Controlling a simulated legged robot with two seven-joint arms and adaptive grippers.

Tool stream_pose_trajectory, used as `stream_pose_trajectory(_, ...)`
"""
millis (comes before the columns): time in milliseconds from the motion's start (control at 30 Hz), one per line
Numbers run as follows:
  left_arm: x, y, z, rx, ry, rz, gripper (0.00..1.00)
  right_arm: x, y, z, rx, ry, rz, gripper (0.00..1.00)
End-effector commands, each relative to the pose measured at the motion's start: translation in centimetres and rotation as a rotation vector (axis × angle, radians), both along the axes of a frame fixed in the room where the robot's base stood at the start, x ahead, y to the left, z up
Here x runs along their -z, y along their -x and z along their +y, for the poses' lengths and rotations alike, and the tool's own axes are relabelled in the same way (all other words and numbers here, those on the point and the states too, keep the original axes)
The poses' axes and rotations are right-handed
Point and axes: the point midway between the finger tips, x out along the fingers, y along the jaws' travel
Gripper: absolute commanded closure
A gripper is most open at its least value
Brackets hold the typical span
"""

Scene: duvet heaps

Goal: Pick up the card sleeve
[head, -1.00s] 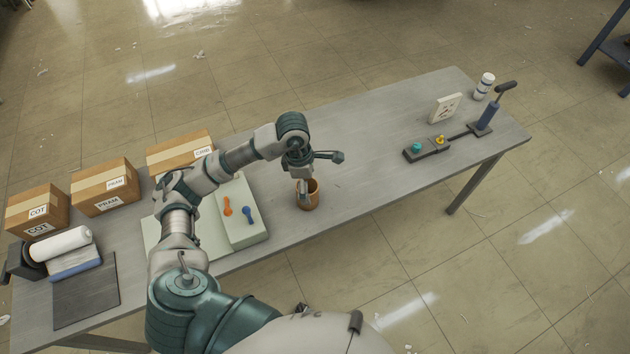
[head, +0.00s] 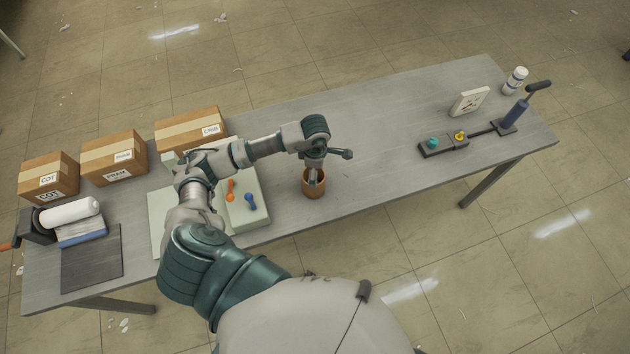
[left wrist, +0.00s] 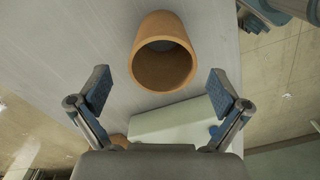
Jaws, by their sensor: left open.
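The card sleeve (head: 314,188) is a brown-orange open cylinder standing upright near the table's front edge. In the left wrist view, the sleeve (left wrist: 163,70) shows its round dark mouth, ahead of the fingers and centred between them. My left gripper (head: 316,172) is at the sleeve's top in the head view and covers part of its mouth. In the left wrist view, my left gripper (left wrist: 160,92) has its two blue-padded fingers spread wide with nothing between the pads. I cannot tell the exact gap to the sleeve. My right gripper is not in view.
A pale green board (head: 260,217) with orange and blue pieces lies left of the sleeve. Cardboard boxes (head: 113,157) line the back left. A dark base with knobs (head: 443,146) and a white plaque (head: 469,102) stand at the right. The table (head: 385,150) between is clear.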

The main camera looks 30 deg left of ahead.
Motion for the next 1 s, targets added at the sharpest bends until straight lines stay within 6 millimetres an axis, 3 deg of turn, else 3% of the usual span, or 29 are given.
stream_pose_trajectory(333, 4.6, 0.1, 0.0, -0.002, 0.0, 0.003, 0.0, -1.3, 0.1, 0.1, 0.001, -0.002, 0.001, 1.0)
stream_pose_trajectory(600, 5.2, 0.2, -0.1, 0.0, -0.001, 0.0, 0.0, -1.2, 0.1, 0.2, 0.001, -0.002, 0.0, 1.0)
stream_pose_trajectory(667, 5.2, 0.2, -0.1, 0.0, -0.001, 0.001, 0.1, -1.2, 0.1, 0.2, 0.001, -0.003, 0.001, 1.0)
stream_pose_trajectory(833, 5.2, 0.1, 0.0, 0.0, 0.0, 0.001, 0.53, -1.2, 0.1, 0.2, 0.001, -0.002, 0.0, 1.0)
stream_pose_trajectory(1000, 5.2, 0.1, 0.0, 0.0, 0.0, 0.001, 0.54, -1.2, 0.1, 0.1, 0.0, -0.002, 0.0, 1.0)
